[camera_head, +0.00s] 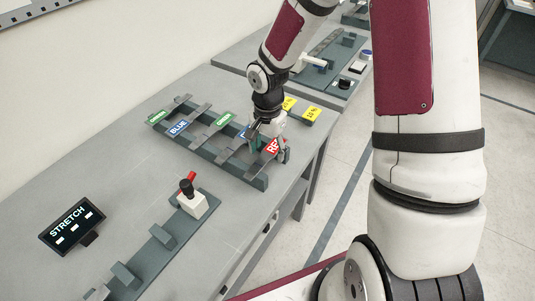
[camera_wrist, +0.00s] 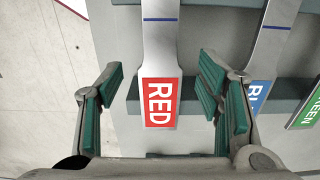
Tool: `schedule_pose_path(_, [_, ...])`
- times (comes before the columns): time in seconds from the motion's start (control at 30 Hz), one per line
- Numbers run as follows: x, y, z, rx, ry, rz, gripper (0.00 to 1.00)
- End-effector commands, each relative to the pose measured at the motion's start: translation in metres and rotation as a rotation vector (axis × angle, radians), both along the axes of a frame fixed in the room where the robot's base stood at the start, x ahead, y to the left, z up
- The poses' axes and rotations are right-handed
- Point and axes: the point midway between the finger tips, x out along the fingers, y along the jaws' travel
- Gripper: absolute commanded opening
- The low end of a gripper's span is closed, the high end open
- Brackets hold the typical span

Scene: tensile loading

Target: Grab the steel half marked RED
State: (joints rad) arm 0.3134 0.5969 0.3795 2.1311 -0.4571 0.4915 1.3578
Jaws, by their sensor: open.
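The steel half marked RED (camera_wrist: 160,55) lies across the dark rack bars in the wrist view, its red label toward my gripper. In the head view its red label (camera_head: 272,147) shows at the rack's right end, partly covered by my gripper (camera_head: 270,140). In the wrist view my gripper (camera_wrist: 160,105) is open, with one green-padded finger on each side of the RED label. Clear gaps show between the pads and the steel. Whether the fingertips are level with the piece is hard to tell.
The rack (camera_head: 255,180) also holds pieces labelled BLUE (camera_head: 178,128) and GREEN (camera_head: 224,118), and yellow-labelled pieces (camera_head: 312,113) sit behind. In the wrist view a blue-labelled piece (camera_wrist: 258,97) lies close right of the right finger. A STRETCH display (camera_head: 72,225) and a red lever (camera_head: 190,180) stand nearer.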

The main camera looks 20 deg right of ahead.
Motion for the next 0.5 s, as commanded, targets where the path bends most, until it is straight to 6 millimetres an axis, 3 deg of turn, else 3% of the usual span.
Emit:
schedule_pose_path(0.43, [0.0000,0.0000,-0.0027,-0.001,-0.001,0.002,0.60])
schedule_pose_path(0.47, [0.0000,0.0000,-0.0027,-0.001,-0.001,0.002,0.58])
schedule_pose_path(0.5, [0.0000,0.0000,-0.0026,-0.001,-0.001,0.001,0.49])
